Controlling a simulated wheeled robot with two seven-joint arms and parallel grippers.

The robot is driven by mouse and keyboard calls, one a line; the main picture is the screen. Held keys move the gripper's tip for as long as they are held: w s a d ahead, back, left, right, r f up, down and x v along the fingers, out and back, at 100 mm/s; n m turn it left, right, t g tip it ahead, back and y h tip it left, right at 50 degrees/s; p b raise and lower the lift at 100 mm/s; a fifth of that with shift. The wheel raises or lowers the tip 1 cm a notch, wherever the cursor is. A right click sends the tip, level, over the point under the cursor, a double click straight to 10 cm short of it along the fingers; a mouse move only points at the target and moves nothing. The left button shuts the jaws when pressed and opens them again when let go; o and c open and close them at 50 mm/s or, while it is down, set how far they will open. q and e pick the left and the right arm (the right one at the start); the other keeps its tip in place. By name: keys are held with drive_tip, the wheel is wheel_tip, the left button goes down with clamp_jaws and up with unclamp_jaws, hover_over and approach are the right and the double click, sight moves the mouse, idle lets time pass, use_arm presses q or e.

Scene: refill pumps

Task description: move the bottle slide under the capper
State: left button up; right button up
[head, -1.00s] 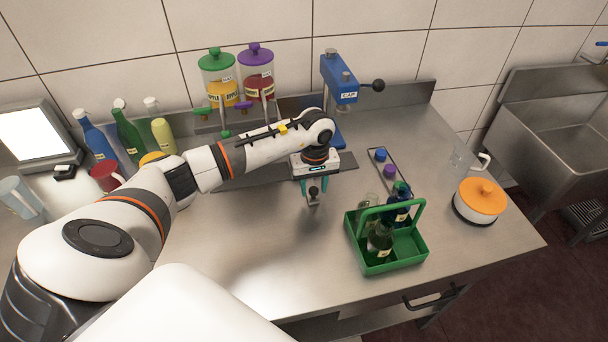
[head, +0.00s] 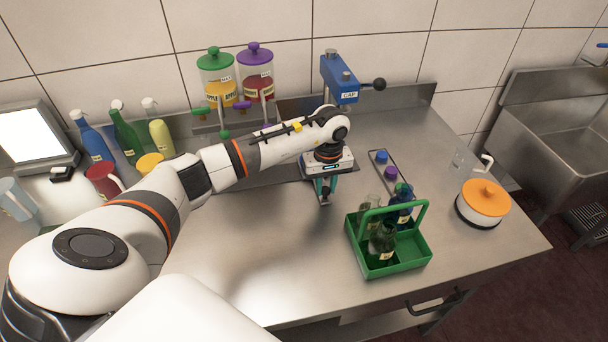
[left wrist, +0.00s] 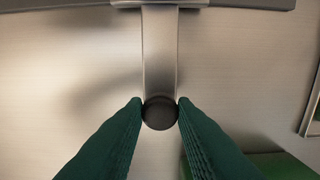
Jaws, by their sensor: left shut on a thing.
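My left gripper (head: 326,190) points down in front of the blue capper (head: 338,78), marked CAP. It is shut on the round dark knob (left wrist: 160,113) of the bottle slide's metal handle (left wrist: 160,55). In the left wrist view, the knob sits between the green fingertips, and the handle runs up to a plate at the top edge. In the head view, my left wrist and forearm hide most of the slide, the capper's lower part and any bottle standing there. My right gripper is not in view.
A green crate (head: 408,262) with bottles stands right of the gripper. A tray with blue (head: 381,157) and purple (head: 390,174) caps lies behind it. Two dispensers (head: 217,78) stand at the back left, and an orange-lidded pot (head: 483,200) at the right.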

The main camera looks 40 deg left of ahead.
use_arm(q)
drive_tip(key=shift+w+d+f+b, duration=0.1)
drive_tip(key=shift+w+d+b, duration=1.2)
drive_tip(key=shift+w, duration=0.15)
drive_tip(key=shift+w+d+b, duration=1.15)
drive_tip(key=shift+w+b, duration=0.1)
drive_tip(key=shift+w, duration=0.15)
drive_tip(key=o, duration=0.9)
wheel_tip(320, 180, up, 12)
drive_tip(key=shift+r+b, duration=0.1)
drive_tip(key=shift+b, duration=0.9)
